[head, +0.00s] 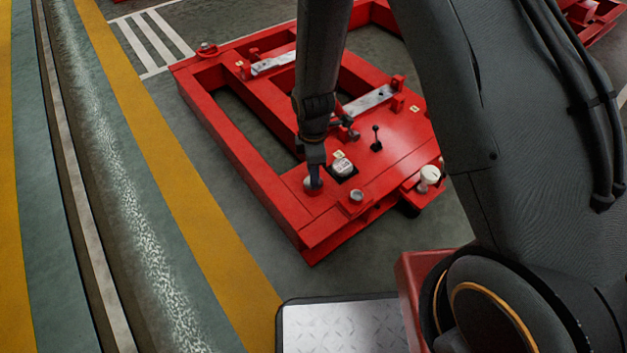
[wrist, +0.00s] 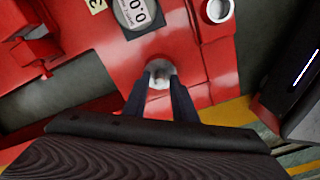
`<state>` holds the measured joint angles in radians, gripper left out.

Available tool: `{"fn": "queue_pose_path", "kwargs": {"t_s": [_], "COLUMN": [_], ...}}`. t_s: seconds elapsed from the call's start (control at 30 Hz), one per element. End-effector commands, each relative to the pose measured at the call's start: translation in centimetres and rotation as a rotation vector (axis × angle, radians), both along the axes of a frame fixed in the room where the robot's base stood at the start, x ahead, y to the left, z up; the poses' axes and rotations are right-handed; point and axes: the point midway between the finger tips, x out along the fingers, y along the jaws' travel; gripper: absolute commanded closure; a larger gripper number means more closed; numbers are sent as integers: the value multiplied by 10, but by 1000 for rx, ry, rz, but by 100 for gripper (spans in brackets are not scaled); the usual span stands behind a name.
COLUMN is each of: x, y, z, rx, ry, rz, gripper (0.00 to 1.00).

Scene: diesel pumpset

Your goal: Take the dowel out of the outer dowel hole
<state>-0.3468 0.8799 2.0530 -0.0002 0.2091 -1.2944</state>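My gripper (head: 314,184) points down at the near left part of the red pumpset frame (head: 290,222). In the wrist view its two dark fingers (wrist: 161,84) stand apart on either side of a small pale metal piece, which looks like the dowel (wrist: 159,80). A pale round spot, perhaps the rim of its hole, shows around the fingertips. Whether the fingers touch the dowel cannot be made out. In the head view the fingers hide the dowel and its hole.
A white-topped gauge or cap (head: 342,165) with a number label stands close to the right of my gripper. A metal socket (head: 356,195), a black lever (head: 376,138) and a white cap (head: 429,175) stand farther right. Open floor lies left of the frame.

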Motion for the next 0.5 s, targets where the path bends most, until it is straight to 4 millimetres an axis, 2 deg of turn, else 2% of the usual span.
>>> {"fn": "queue_pose_path", "kwargs": {"t_s": [0.2, 0.23, 0.37, 0.5], "x": [0, 0, 0, 0], "y": [0, 0, 0, 0], "z": [0, 0, 0, 0], "rx": [0, 0, 0, 0], "ry": [0, 0, 0, 0], "rz": [0, 0, 0, 0], "gripper": [75, 77, 99, 100]}}
